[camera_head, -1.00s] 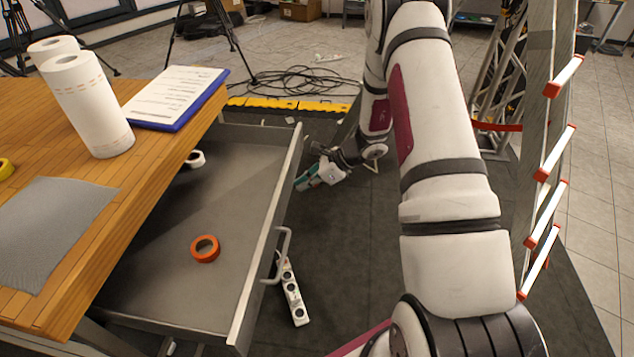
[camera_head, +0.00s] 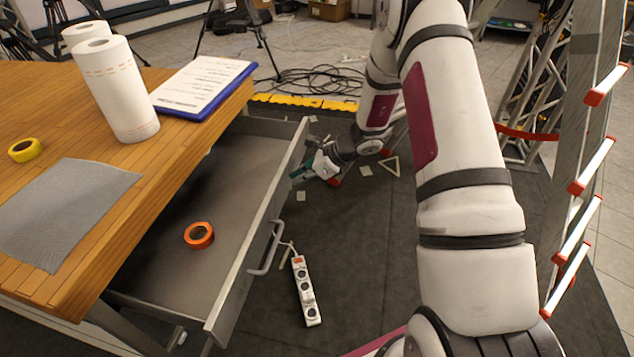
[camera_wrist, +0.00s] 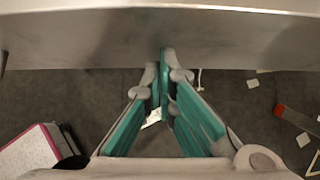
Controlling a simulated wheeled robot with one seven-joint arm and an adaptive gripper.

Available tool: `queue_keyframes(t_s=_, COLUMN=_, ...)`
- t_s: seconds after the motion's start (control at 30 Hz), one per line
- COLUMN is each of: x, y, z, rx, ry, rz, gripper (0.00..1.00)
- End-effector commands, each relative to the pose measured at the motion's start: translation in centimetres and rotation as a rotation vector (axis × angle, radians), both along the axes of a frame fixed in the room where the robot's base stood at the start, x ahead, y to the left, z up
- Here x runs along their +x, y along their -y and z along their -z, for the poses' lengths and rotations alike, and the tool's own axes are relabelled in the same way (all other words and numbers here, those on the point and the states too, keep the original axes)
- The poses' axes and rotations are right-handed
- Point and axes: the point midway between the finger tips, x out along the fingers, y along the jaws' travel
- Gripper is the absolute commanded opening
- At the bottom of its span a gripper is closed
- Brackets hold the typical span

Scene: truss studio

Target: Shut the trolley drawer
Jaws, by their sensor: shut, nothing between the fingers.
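The trolley drawer (camera_head: 257,225) is a grey metal tray, partly pulled out from under the wooden top. Its bar handle (camera_head: 268,249) is on the outer face of the front panel. My gripper (camera_head: 299,174) is shut and empty, outside the drawer near the far end of its front, beyond the handle. In the wrist view, the closed green fingers (camera_wrist: 164,58) point at the grey drawer panel (camera_wrist: 90,40) and their tips overlap it. They look close against it; actual contact is hard to tell.
An orange tape roll (camera_head: 199,235) lies in the drawer. The wooden top (camera_head: 165,165) carries paper towel rolls (camera_head: 117,90), a clipboard (camera_head: 205,87), a grey cloth (camera_head: 65,212) and yellow tape (camera_head: 25,150). A power strip (camera_head: 305,290) lies on the floor. A ladder (camera_head: 585,160) stands right.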

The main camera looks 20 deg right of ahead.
Motion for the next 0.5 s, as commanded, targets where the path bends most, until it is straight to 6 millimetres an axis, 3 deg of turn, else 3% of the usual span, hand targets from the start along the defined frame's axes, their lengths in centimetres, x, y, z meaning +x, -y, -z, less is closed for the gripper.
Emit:
queue_keyframes(t_s=0.03, x=1.0, y=-1.5, z=0.2, rx=0.003, ry=0.004, rz=-0.007, gripper=0.00)
queue_keyframes(t_s=0.5, x=8.6, y=-12.0, z=0.2, rx=0.002, ry=0.003, rz=-0.006, gripper=0.00)
